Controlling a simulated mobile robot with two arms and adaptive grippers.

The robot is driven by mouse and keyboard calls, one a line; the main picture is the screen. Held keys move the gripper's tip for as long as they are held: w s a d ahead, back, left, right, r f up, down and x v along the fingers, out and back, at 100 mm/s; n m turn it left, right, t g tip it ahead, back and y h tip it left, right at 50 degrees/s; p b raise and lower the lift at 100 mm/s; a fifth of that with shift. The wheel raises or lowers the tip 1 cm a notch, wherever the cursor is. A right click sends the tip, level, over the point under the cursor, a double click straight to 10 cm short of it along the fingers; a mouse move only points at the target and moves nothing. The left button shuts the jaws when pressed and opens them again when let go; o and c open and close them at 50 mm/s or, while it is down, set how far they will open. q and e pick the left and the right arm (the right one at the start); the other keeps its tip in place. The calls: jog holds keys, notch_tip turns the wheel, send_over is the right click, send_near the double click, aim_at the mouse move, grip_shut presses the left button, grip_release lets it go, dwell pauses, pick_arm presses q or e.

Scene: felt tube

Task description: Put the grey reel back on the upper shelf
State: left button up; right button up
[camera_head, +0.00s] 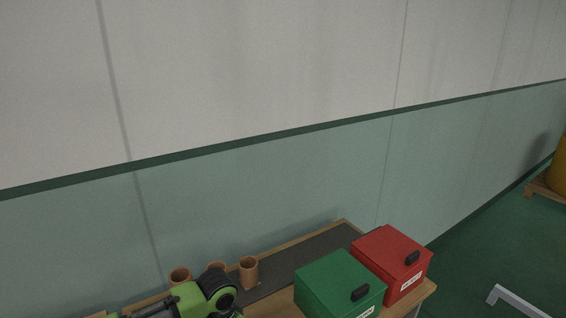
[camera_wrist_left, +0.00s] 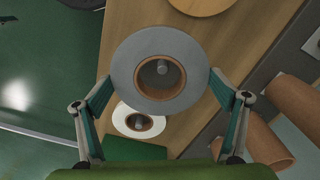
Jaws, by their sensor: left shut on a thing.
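In the left wrist view, the grey reel (camera_wrist_left: 125,68) is a flat grey ring around a brown core. My left gripper (camera_wrist_left: 160,80) is shut on it, one teal finger on each side. A peg tip shows through the hole of its core; I cannot tell whether the reel touches the peg. A white reel (camera_wrist_left: 123,123) with a brown core lies below it in the picture, partly hidden. In the head view only my green arm shows at the bottom. The upper shelf cannot be made out, and my right gripper is in neither view.
In the head view, a green box (camera_head: 338,283) and a red box (camera_head: 385,258) stand on the bench's right end. Several brown tubes (camera_head: 249,273) stand beside my arm. Brown tubes (camera_wrist_left: 234,100) also show in the left wrist view. A wall rises behind the bench.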

pick_arm(q)
jog(key=s+r+n+b, duration=0.1)
jog(key=r+b, duration=0.1)
jog(key=s+r+n+b, duration=0.1)
jog(key=s, duration=0.1)
jog(key=s+r+n+b, duration=0.1)
jog(key=s+r+b, duration=0.1)
jog(key=shift+a+r+b, duration=0.3)
jog(key=shift+a+r, duration=0.05)
jog(key=shift+a, duration=0.05)
jog(key=s+a+r+n+b, duration=0.3)
jog(key=s+r+b, duration=0.1)
jog(key=s, duration=0.4)
jog(key=shift+s+a+r, duration=0.15)
jog(key=shift+s+a, duration=0.1)
jog(key=shift+a, duration=0.05)
